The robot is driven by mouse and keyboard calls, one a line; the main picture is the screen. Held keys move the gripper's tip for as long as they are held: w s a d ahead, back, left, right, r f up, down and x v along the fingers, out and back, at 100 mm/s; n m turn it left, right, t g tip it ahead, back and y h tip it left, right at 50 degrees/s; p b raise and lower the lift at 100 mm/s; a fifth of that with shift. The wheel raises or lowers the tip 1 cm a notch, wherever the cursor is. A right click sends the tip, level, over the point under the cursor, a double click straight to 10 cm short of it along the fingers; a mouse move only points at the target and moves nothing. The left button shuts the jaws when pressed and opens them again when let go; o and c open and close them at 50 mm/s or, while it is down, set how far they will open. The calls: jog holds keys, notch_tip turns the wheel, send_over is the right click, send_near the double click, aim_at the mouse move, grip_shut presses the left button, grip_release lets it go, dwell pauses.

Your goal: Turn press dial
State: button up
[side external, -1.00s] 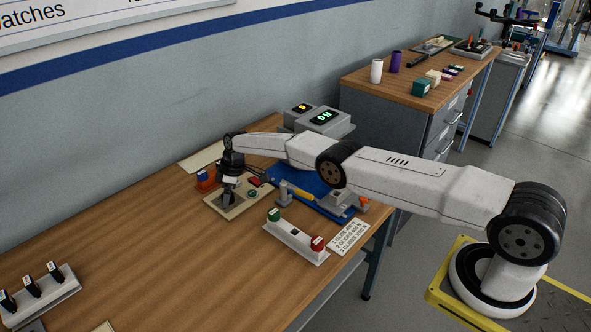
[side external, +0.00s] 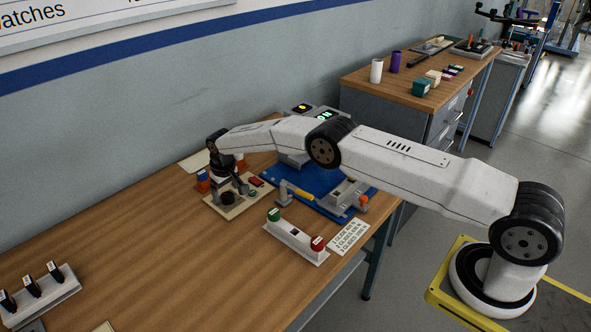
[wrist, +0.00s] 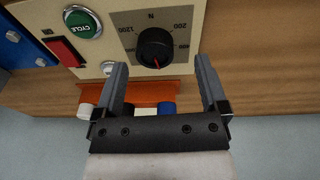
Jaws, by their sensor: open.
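The press dial (wrist: 155,48) is a round black knob with a red pointer line on a dark scale plate, on a beige control panel (wrist: 105,12). The scale shows N, 200 and 1200; another number is hard to read. The pointer points down in the wrist view, towards my gripper. My gripper (wrist: 160,66) is open and empty, its fingertips on either side of the dial's lower edge, apart from it in the picture. Finger height above the panel is unclear. In the side view the dial (side external: 228,198) shows just below my gripper (side external: 229,182).
The panel also carries a green CYCLE button (wrist: 82,23) and a red switch (wrist: 63,52). An orange holder (wrist: 150,92) with white and blue pieces lies under my fingers. A blue fixture base (side external: 315,192) and a white block with green and red caps (side external: 296,240) stand nearby.

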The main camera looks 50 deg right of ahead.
aim_at(228, 198)
jog(key=m, duration=0.1)
jog(key=r+m+h, duration=0.1)
jog(key=m, duration=0.1)
jog(key=a+r+m, duration=0.1)
jog(key=m, duration=0.1)
jog(key=shift+s+r+t+h, duration=0.25)
jog(key=shift+s+t+h, duration=0.05)
jog(key=shift+s+h, duration=0.1)
jog(key=shift+s+a+r+m+t+h, duration=0.1)
jog(key=shift+s+a+r+m+h, duration=0.2)
jog(key=shift+m, duration=0.5)
jog(key=shift+w+a+r+m+t+h, duration=0.1)
jog(key=shift+r+m, duration=0.35)
jog(key=shift+m, duration=0.35)
jog(key=shift+s+a+r+m+t+h, duration=0.1)
jog(key=shift+s+r+m+h, duration=0.2)
jog(key=shift+m, duration=0.5)
jog(key=shift+w+f, duration=0.1)
jog(key=shift+w, duration=0.05)
jog(key=shift+x, duration=3.75)
grip_shut()
